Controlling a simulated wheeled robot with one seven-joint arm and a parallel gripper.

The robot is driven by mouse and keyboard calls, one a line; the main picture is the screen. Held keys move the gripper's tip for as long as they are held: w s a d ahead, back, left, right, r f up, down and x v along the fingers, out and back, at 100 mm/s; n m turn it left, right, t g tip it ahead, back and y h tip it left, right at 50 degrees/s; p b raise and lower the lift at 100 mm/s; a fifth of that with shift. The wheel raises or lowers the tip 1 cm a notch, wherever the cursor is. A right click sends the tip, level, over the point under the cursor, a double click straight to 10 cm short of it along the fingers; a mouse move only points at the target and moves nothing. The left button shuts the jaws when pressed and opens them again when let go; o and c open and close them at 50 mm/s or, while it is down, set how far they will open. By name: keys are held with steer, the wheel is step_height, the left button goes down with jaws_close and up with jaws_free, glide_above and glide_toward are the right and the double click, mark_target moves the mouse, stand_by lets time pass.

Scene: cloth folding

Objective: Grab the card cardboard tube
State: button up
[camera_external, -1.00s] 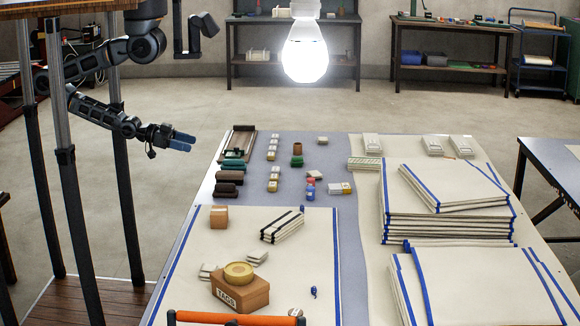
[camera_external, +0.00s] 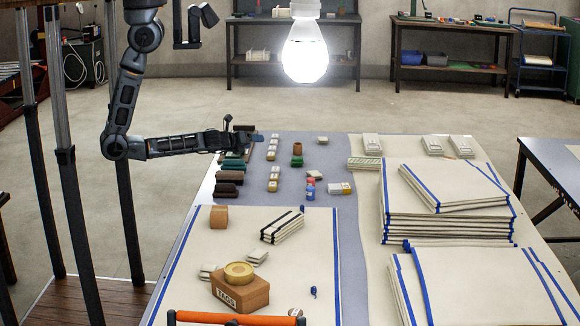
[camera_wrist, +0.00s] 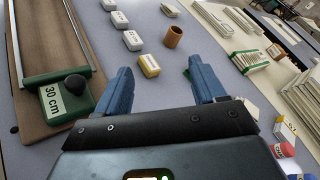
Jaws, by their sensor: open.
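A small brown cardboard tube (camera_wrist: 172,37) stands upright on the grey table strip in the wrist view. It also shows in the external view (camera_external: 297,148), close behind a green item. My gripper (camera_wrist: 159,66) is open and empty, with its two blue fingers spread apart. The tube lies beyond the fingertips, in line with the gap and nearer the right finger. In the external view my gripper (camera_external: 258,137) is over the far left part of the table, left of the tube and apart from it.
A yellow-labelled block (camera_wrist: 149,65) sits just ahead of the fingers, in a row of white blocks. A brown board with a green "30 cm" block (camera_wrist: 66,101) is at left. Stacked cloths (camera_external: 445,215) fill the table's right side.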

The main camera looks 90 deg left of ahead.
steer(key=w+a+m, duration=0.1)
steer(key=w, duration=0.2)
steer(key=w+a+f+m+g, duration=0.1)
steer(key=w, duration=0.2)
steer(key=w+a+f+g+y+b, duration=0.1)
steer(key=w, duration=0.2)
steer(key=shift+w+f+m, duration=0.15)
steer(key=shift+w+m, duration=0.05)
steer(key=shift+m, duration=0.2)
steer(key=g+b, duration=0.2)
glide_toward(299, 144)
steer(key=shift+x, duration=0.8)
steer(key=shift+w+a+f, duration=0.1)
steer(key=shift+w+a, duration=0.35)
steer(key=shift+a, duration=0.05)
steer(key=shift+f+b+x, duration=0.15)
steer(key=shift+x, duration=1.65)
steer(key=shift+f+b+x, duration=0.15)
steer(key=shift+x, duration=1.6)
steer(key=shift+s, duration=0.2)
steer(key=shift+c, duration=0.2)
steer(key=c, duration=1)
steer(key=shift+r, duration=0.1)
